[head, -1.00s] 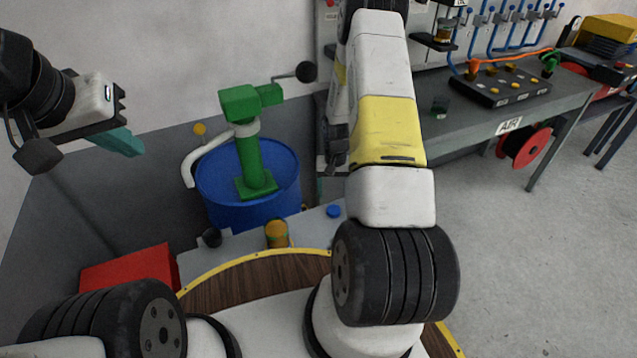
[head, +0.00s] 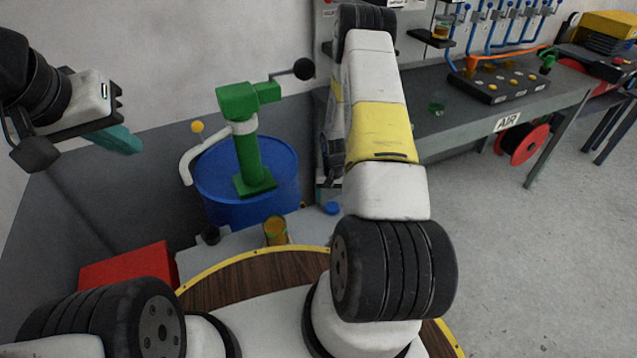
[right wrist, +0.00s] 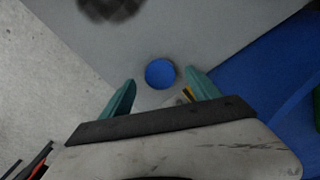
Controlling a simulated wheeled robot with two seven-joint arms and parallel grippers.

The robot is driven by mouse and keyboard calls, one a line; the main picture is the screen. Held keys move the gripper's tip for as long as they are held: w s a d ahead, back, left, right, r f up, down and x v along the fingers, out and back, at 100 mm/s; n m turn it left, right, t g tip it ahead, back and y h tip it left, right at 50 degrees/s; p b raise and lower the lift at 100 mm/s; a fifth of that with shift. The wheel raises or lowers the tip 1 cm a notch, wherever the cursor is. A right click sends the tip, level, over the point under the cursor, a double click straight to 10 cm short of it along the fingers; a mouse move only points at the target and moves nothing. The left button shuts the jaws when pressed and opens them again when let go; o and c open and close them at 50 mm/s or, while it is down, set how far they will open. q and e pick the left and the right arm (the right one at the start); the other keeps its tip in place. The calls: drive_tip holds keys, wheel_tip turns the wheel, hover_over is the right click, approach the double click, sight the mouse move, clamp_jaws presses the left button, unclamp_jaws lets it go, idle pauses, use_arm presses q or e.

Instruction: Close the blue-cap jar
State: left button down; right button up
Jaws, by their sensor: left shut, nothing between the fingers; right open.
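The blue cap (head: 331,208) lies on a grey surface (head: 309,226), just left of my right arm. It also shows in the right wrist view as a blue disc (right wrist: 160,73). A small amber jar (head: 276,231) stands to its left, with no blue cap on it. My right gripper (right wrist: 160,80) is open, and the cap appears between its fingertips in the wrist view; the height between them is unclear. In the head view that gripper is mostly hidden by my arm. My left gripper (head: 128,140) is shut and empty in the air at the upper left, away from the jar.
A blue drum (head: 215,185) with a green pump (head: 248,160) stands behind the jar. A small dark object (head: 210,235) is left of the jar, and a red box (head: 125,265) stands farther left. A grey workbench (head: 455,130) with a red reel (head: 522,145) is at the right.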

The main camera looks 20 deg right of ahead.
drive_tip(key=shift+f, duration=0.95)
drive_tip(key=c, duration=1.4)
drive_tip(key=shift+r, duration=0.1)
